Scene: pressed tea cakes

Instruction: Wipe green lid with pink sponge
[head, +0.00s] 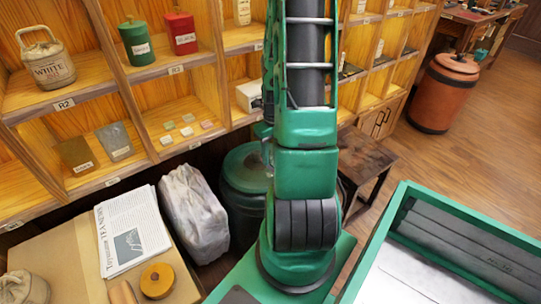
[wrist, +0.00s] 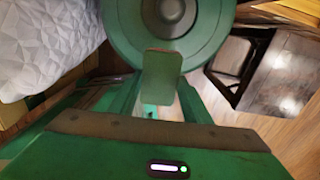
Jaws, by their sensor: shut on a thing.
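In the head view the lid (head: 240,162) tops a dark green drum, partly behind my arm. My gripper (wrist: 160,95) is shut on a small flat piece, apparently the sponge (wrist: 162,76). Its visible face looks dull green, with a thin reddish far edge. The sponge overlaps the lid's near part in the wrist view; I cannot tell whether they touch. My gripper is hidden behind my arm in the head view.
A crumpled white bag (head: 193,214) stands left of the drum and a dark wooden stool (head: 367,166) stands right. Shelves (head: 150,75) with tins line the back. A newspaper (head: 132,232) lies on a box at lower left. Open floor (head: 480,130) shows at right.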

